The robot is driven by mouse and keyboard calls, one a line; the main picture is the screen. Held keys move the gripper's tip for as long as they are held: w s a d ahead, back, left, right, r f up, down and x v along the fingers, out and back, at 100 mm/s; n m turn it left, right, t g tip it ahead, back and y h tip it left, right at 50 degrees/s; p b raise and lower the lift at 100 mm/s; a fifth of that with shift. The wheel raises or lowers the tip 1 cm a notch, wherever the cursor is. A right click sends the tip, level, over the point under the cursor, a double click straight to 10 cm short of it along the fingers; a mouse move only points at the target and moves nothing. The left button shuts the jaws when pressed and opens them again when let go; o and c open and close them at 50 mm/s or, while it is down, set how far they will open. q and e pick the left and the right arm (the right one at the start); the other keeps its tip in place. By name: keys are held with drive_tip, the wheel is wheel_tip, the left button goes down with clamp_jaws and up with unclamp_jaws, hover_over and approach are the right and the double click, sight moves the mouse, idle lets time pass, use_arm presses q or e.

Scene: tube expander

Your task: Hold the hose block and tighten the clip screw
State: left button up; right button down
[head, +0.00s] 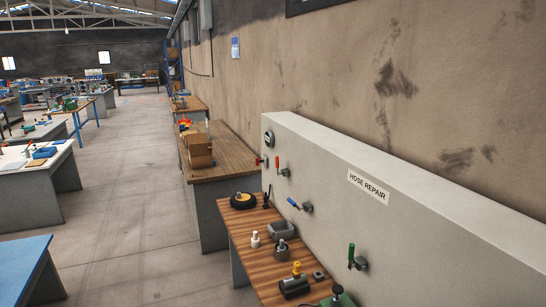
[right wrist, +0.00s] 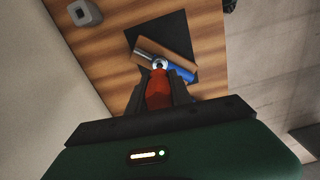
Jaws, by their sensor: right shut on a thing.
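In the right wrist view, my right gripper (right wrist: 160,90) is shut on a tool with an orange-red handle (right wrist: 159,92). The tool's round metal tip points away from my palm and overlaps the clip and hose area in the picture; I cannot tell whether it touches. Beyond it, a brown block (right wrist: 168,51) with a silver metal piece (right wrist: 148,55) and a blue piece (right wrist: 181,74) lies on a black mat (right wrist: 170,28). This looks like the hose block, but the clip screw is not clear. My left gripper is in neither view.
A wooden bench (head: 245,222) runs along a beige panel (head: 400,220) labelled HOSE REPAIR. Levers stick out from the panel. The aisle (head: 130,200) at left is clear.

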drive_tip(key=shift+r, duration=0.25)
idle(0.4)
drive_tip(key=shift+r+p, duration=0.4)
drive_tip(key=shift+p, duration=0.15)
drive_tip(key=shift+r+p, duration=3.95)
drive_tip(key=shift+r, duration=1.5)
